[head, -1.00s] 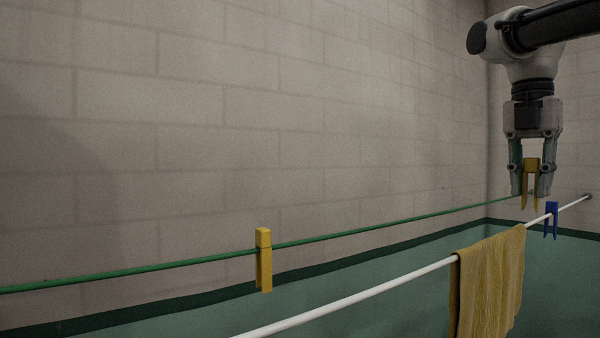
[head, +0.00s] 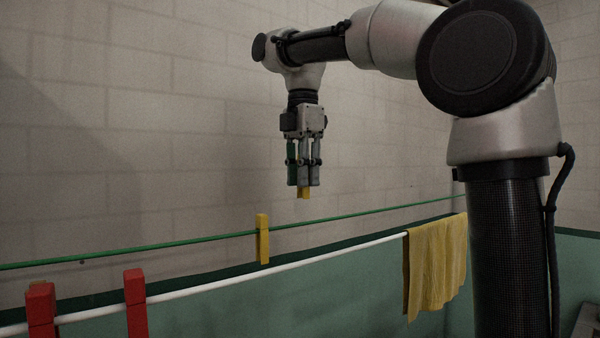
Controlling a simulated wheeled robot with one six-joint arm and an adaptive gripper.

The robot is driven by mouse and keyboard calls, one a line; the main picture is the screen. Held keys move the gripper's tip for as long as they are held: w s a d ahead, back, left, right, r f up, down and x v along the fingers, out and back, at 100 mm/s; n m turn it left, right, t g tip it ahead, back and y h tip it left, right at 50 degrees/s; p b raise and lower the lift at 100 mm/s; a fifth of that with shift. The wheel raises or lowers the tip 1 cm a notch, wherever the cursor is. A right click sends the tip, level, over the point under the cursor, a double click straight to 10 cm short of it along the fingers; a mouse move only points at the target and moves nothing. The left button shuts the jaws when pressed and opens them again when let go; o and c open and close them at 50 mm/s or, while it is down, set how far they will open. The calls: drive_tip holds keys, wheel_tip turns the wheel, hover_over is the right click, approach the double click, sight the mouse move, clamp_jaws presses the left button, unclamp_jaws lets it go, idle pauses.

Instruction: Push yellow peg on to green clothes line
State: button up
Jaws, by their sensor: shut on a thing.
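My gripper (head: 304,182) points straight down and is shut on a yellow peg (head: 303,193). Only the lower end of this peg shows below the fingertips; the rest is hidden by them. The green clothes line (head: 160,246) runs across the view, rising to the right along the wall. In the picture the held peg hangs a little above the line, apart from it. A second yellow peg (head: 262,240) sits upright on the green line, to the left of and below my gripper.
A white line (head: 300,260) runs nearer than the green one. Two red pegs (head: 136,302) (head: 41,308) sit on it at the left, and a yellow cloth (head: 437,262) hangs on it at the right. A pale block wall stands behind; the space left of my gripper is clear.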

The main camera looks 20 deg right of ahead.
sight(304, 222)
drive_tip(key=shift+f, duration=5.15)
drive_tip(key=shift+f, duration=0.6)
drive_tip(key=o, duration=0.9)
drive_tip(key=shift+c, duration=0.2)
wheel_tip(304, 222, up, 12)
drive_tip(key=shift+s, duration=0.1)
